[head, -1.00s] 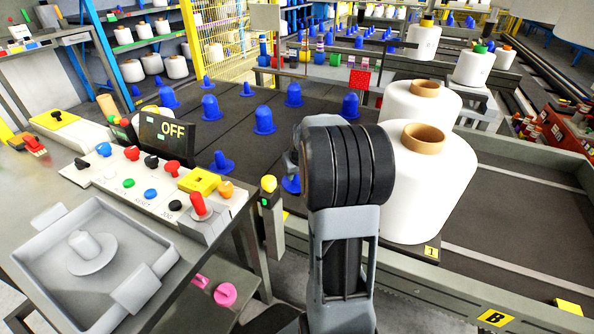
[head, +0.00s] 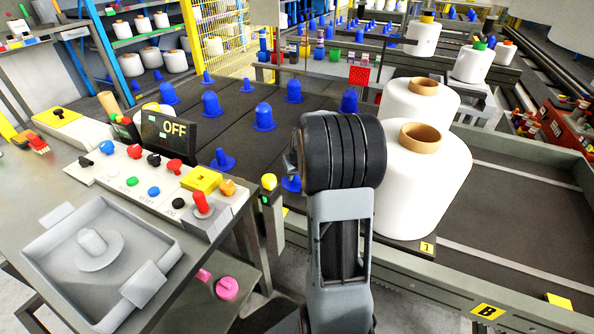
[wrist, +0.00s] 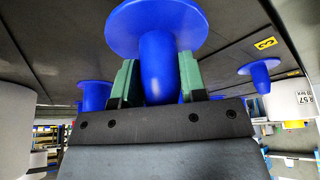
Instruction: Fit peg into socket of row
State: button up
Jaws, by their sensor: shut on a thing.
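The blue peg (wrist: 155,62) with a wide round flange is between the green fingers of my gripper (wrist: 158,82) in the wrist view. The fingers are shut on its body, and the flange points away from the gripper, against or close to the dark surface. In the head view my own arm hides the gripper. Part of a blue peg (head: 291,183) shows just left of the arm; I cannot tell whether it is the held one. Other blue pegs (head: 264,117) stand upright in rows on the dark deck (head: 130,72). No empty socket is clearly visible.
Large white bobbins (head: 423,185) stand right of my arm, close to it. A control panel with an OFF display (head: 166,137) and a grey tray (head: 45,240) are at left. More pegs (wrist: 95,95) flank the gripper in the wrist view.

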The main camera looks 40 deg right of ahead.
aim_at(296, 181)
jog(key=shift+f+b, duration=0.3)
jog(key=shift+b, duration=0.05)
jog(key=shift+f+b, duration=1.05)
jog(key=shift+f, duration=0.3)
jog(key=shift+f, duration=0.25)
dwell(0.5)
jog(key=o, duration=1.1)
jog(key=shift+o, duration=0.2)
jog(key=p+v, duration=0.3)
jog(key=v, duration=1.1)
jog(key=shift+f, duration=0.1)
jog(key=s+a+r+n+p, duration=0.1)
jog(key=s+a+r+p, duration=0.3)
jog(key=a+r+p, duration=0.3)
jog(key=s+a+r+n+p, duration=0.1)
jog(key=s+a+r+p, duration=0.3)
jog(key=a+r+p, duration=0.3)
jog(key=s+a+r+n+y+p, duration=0.1)
jog(key=s+a+r+p, duration=0.4)
jog(key=a+r+p, duration=0.3)
jog(key=shift+r+n+g+p, duration=0.3)
jog(key=shift+r+p, duration=0.25)
